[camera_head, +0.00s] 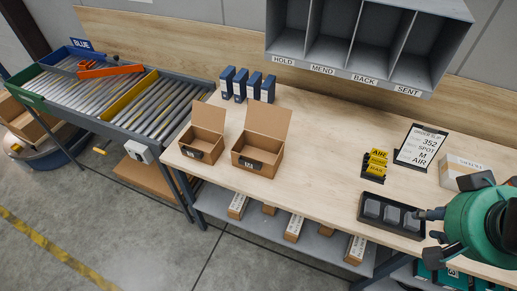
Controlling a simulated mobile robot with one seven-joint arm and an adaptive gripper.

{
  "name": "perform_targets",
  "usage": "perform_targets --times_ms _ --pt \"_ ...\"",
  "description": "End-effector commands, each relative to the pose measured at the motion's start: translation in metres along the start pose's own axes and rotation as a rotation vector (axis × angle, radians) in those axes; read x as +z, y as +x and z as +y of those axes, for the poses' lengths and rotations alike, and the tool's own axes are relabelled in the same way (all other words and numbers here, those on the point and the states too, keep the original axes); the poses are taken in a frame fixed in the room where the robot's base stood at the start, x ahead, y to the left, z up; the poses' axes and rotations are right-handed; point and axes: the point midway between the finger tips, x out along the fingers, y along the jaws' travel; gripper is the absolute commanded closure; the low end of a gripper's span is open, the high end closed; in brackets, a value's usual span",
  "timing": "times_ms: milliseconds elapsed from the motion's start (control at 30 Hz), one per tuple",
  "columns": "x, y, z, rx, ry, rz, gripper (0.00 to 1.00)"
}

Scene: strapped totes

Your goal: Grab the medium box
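Two open cardboard boxes with raised lids stand on the wooden table, left of the middle. The left one is the smaller box (204,141); the right one is the larger box (258,153). Each has a dark label on its front, too small to read, so I cannot tell which is the medium box. The order slip (421,147) on the table reads 352, SPOT, M, AIR. My gripper (437,222), dark with a green body, is at the right edge, far from both boxes. Its fingers are partly hidden, and I cannot tell whether they are open.
A black tray with grey blocks (370,209) lies close beside my gripper. Yellow AIR and RAIL tags (375,164), a white box (456,168) and blue cartons (240,84) stand on the table. Labelled cubbies (365,68) overhang the back. A roller conveyor (180,103) is left. Mid-table is clear.

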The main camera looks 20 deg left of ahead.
Motion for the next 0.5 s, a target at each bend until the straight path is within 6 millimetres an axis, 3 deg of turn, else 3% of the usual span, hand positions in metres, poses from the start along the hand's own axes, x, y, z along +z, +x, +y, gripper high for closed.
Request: perform_targets --times_ms 267,500 --pt "-0.003 0.000 -0.001 -0.002 0.000 -0.003 0.70" --pt "-0.025 0.007 -0.012 -0.016 0.001 -0.031 0.70"
